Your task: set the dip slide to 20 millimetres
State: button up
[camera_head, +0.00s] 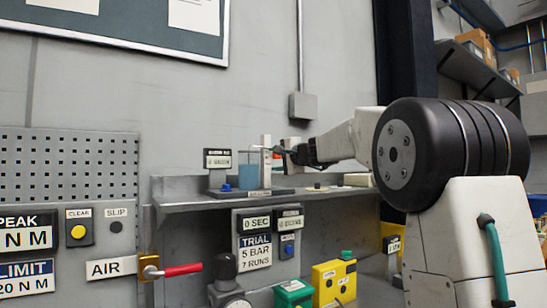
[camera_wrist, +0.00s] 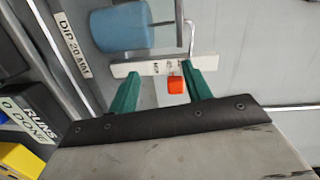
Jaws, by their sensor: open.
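The dip slide's orange knob (camera_wrist: 177,84) shows in the wrist view beside a white upright scale bar (camera_wrist: 150,66) with small dark marks. My gripper (camera_wrist: 163,76) is open, its two green fingers on either side of the knob. The knob appears nearer the right finger, with a gap to the left one; I cannot tell whether either touches. A bent metal rod (camera_wrist: 191,38) runs from the bar by a blue beaker (camera_wrist: 121,28). In the head view my gripper (camera_head: 284,153) is beside the white post (camera_head: 265,160). The slide's reading is too small to tell.
A label reading DIP 20 MM (camera_wrist: 70,45) lies along the stand's base edge. The beaker (camera_head: 250,176) stands on a grey wall shelf (camera_head: 200,200). A display sign (camera_head: 217,159) stands behind at left. Below are the trial panel (camera_head: 254,250) and a red-handled air valve (camera_head: 180,270).

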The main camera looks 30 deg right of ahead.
aim_at(274, 155)
jog(key=w+d, duration=0.1)
jog(key=w, duration=0.2)
jog(key=w+d+r+m+h, duration=0.1)
jog(key=w+d, duration=0.1)
jog(key=w, duration=0.1)
jog(key=w+d+m+t, duration=0.1)
jog(key=w, duration=0.2)
jog(key=shift+w+d+r, duration=0.25)
jog(key=shift+w+d, duration=0.1)
jog(key=shift+w, duration=0.05)
grip_shut()
jog(key=shift+a, duration=0.1)
